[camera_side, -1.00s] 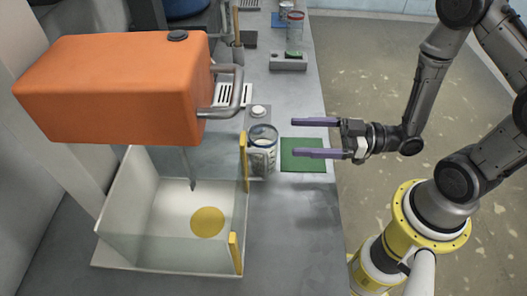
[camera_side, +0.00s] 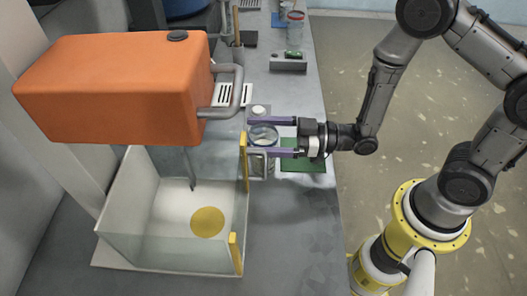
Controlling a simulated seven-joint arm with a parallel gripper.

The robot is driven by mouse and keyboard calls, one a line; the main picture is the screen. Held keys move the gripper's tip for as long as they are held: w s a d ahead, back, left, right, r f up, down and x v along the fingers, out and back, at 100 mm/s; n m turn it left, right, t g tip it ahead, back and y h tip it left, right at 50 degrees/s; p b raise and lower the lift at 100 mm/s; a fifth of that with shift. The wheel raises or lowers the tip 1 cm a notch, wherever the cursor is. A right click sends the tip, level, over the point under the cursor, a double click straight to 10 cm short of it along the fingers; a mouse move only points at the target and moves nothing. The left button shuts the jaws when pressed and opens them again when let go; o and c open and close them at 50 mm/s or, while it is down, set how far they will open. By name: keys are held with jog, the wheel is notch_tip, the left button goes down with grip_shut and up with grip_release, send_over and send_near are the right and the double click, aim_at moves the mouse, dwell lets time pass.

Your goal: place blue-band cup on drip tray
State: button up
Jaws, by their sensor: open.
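A clear glass cup with a blue band (camera_side: 264,131) stands upright on the grey counter, just right of the clear-walled basin and left of a green mat. My gripper (camera_side: 260,138) is open and has come in from the right. Its two purple fingers lie on the far and near sides of the cup, with the cup between them. The near finger hides part of the cup's body. I cannot tell if the fingers touch it. A white slotted plate (camera_side: 231,95), which looks like the drip tray, lies behind, partly hidden by the orange machine's handle.
An orange machine (camera_side: 115,85) overhangs the clear-walled basin (camera_side: 165,250), which has yellow edge strips. A white round button (camera_side: 259,110) sits behind the cup. The green mat (camera_side: 305,165) lies under my gripper. Farther back are a grey box (camera_side: 288,62) and a red-banded cup (camera_side: 295,28).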

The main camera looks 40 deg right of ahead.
jog(key=shift+x, duration=1.15)
grip_shut()
